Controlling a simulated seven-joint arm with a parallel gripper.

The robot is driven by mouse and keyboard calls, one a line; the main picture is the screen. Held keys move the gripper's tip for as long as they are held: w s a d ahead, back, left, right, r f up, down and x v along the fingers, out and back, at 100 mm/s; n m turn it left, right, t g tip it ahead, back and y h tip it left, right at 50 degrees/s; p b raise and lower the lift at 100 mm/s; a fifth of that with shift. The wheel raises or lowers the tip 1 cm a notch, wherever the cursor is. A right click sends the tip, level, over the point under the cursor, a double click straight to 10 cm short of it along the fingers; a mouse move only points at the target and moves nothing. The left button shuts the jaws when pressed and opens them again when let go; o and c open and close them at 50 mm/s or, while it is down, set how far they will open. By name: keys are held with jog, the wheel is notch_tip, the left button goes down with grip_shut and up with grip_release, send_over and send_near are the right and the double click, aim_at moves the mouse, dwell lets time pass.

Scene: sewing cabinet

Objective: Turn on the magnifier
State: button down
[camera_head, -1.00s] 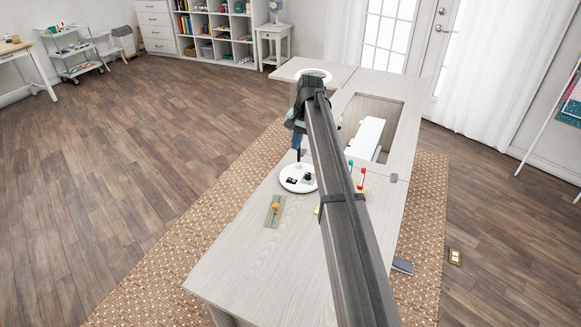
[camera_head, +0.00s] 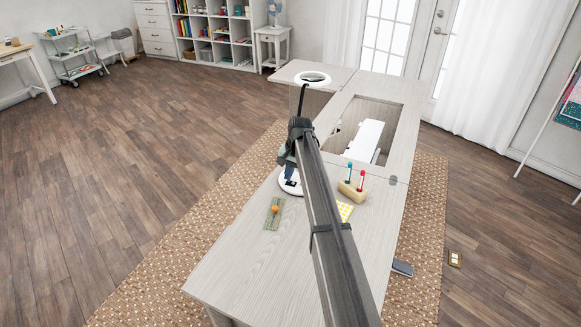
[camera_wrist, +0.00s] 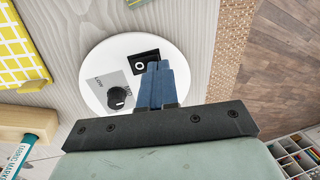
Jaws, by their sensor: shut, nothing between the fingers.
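The magnifier (camera_head: 312,78) has a white ring head on a dark bent neck and a white round base (camera_head: 287,188) on the table. In the wrist view its base (camera_wrist: 100,60) carries a black switch (camera_wrist: 140,67) with a white ring mark and a black knob (camera_wrist: 118,97) beside the word LOW. My gripper (camera_head: 291,173) is over the base and hides part of it. In the wrist view the blue fingers (camera_wrist: 158,68) of my gripper are together and empty, with their tips at the right edge of the switch. I cannot tell whether they touch it.
On the pale wooden table (camera_head: 240,262) are a green strip with an orange item (camera_head: 274,211), a tan holder with markers (camera_head: 352,190) and a yellow patterned sheet (camera_head: 346,211). A white machine (camera_head: 366,139) sits in the table's recess. The table's front left is clear.

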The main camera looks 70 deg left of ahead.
jog(key=shift+f, duration=0.35)
jog(key=shift+s+a, duration=0.1)
jog(key=shift+a+f, duration=0.1)
jog(key=shift+f, duration=0.1)
jog(key=shift+d, duration=0.2)
jog(key=shift+w+d+r, duration=0.25)
jog(key=shift+w+d, duration=0.15)
jog(key=shift+w, duration=0.15)
jog(key=shift+r, duration=0.1)
dwell(0.3)
notch_tip(320, 180, up, 14)
jog(key=s+a, duration=0.1)
jog(key=s, duration=0.1)
jog(key=shift+a+f, duration=0.2)
jog(key=shift+a, duration=0.2)
